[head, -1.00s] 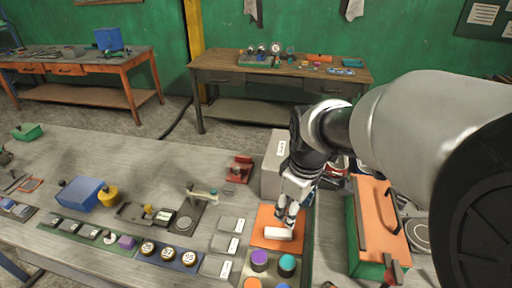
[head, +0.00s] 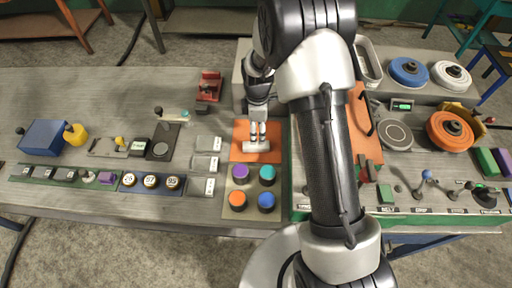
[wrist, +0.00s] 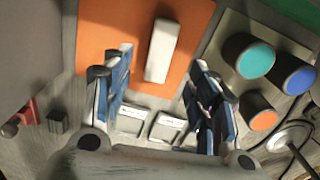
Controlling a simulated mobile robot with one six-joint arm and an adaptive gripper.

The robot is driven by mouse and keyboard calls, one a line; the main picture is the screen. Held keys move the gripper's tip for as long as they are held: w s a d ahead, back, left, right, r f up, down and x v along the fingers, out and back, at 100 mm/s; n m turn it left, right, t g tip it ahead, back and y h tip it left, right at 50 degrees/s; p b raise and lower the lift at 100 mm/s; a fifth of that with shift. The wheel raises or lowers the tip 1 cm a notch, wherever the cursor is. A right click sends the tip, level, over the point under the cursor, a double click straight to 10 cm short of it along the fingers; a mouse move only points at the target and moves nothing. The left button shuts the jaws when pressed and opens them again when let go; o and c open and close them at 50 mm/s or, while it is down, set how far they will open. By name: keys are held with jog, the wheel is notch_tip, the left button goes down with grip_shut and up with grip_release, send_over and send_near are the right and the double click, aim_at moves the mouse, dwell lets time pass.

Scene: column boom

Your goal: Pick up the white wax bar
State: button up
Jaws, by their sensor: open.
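The white wax bar (head: 257,147) lies on an orange mat (head: 240,153) in the head view. My gripper (head: 257,137) points down just behind the bar in that picture, close over the mat; I cannot tell the exact height. In the wrist view the bar (wrist: 161,50) shows whole and clear on the orange mat (wrist: 110,22). My gripper's fingers (wrist: 161,95) stand wide apart, one on each side of the bar's line, with nothing between the pads.
A tray of coloured round pots (head: 240,199) stands in front of the mat. Grey boxes with labels (head: 208,144) stand at its left, and a small red device (head: 209,86) behind them. Orange panels and an orange disc (head: 450,131) are at the right.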

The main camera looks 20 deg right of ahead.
aim_at(256, 147)
jog(key=f+b, duration=0.1)
jog(key=f, duration=0.3)
jog(key=f+b, duration=0.1)
jog(key=f, duration=0.3)
jog(key=shift+a+f, duration=0.2)
jog(key=shift+f, duration=0.15)
jog(key=shift+r, duration=0.1)
jog(key=shift+c, duration=0.3)
jog(key=c, duration=1.1)
